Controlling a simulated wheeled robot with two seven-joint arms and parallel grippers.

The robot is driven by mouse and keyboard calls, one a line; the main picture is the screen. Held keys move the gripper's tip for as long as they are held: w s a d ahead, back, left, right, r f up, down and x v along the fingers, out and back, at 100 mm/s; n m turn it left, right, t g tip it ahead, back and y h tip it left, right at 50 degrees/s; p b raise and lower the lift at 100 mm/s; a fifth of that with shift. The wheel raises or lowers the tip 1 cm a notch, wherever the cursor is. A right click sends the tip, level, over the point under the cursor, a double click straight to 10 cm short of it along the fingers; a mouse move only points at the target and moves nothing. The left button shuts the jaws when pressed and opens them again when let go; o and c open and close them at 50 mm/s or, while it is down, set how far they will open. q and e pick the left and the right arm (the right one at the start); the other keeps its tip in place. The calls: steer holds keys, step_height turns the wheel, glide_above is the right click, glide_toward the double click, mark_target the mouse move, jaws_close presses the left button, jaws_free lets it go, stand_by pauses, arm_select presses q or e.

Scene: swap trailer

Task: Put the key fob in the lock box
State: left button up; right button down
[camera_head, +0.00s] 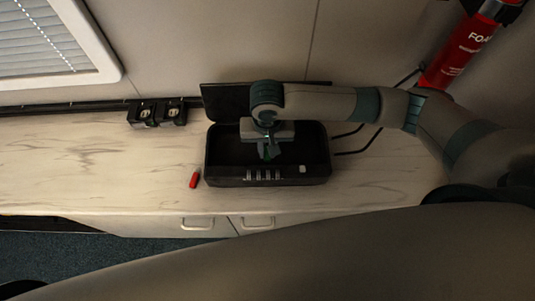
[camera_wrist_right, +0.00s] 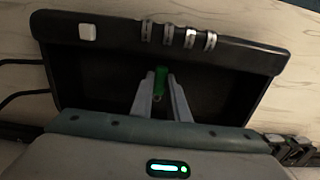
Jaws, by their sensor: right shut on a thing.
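The lock box (camera_head: 222,181) is a black box on the counter with its lid (camera_head: 225,103) open at the back. Silver number wheels and a pale button are on its front rim. In the right wrist view its rim (camera_wrist_right: 115,31) runs across the top. My right gripper (camera_head: 268,154) points down inside the box opening. It is shut on a small green key fob (camera_wrist_right: 160,80), which shows between the fingertips in the wrist view. The fob is over the box interior; I cannot tell whether it touches the floor. My left gripper is not in view.
A small red object (camera_head: 194,179) lies on the counter (camera_head: 90,165) just left of the box. Black sockets (camera_head: 157,112) stand at the wall behind. Black cables run right of the box. A red extinguisher (camera_head: 459,52) hangs at the upper right. The left counter is clear.

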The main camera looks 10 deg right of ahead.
mark_target(267, 154)
steer(key=shift+f, duration=1.85)
steer(key=shift+p, duration=0.3)
steer(key=c, duration=1.7)
jaws_free()
steer(key=shift+f, duration=0.1)
step_height(267, 154, up, 12)
steer(key=shift+r+b, duration=0.15)
steer(key=shift+b, duration=0.75)
